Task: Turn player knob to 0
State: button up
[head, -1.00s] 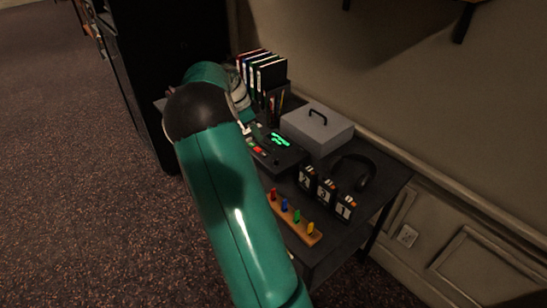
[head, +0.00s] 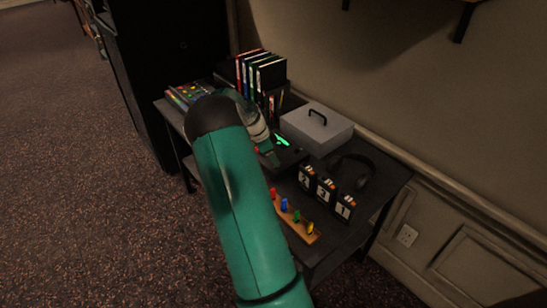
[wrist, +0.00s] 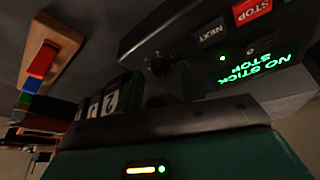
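The player is a dark box (head: 291,157) on the desk in the head view, partly hidden by my arm. My gripper (head: 270,154) is over the player in the head view. The teal hand fills the bottom of the wrist view. Its fingers are not clear, and I see no contact with the knob.
A wooden strip with colored pegs (head: 293,217), number flip cards (head: 325,190) and headphones (head: 357,172) lie on the right. A grey cash box (head: 317,130) and binders (head: 262,72) stand behind. A board with colored buttons (head: 187,95) is at the left.

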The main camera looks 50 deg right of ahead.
jog(key=shift+s+d+f, duration=0.1)
jog(key=shift+f, duration=0.15)
grip_shut()
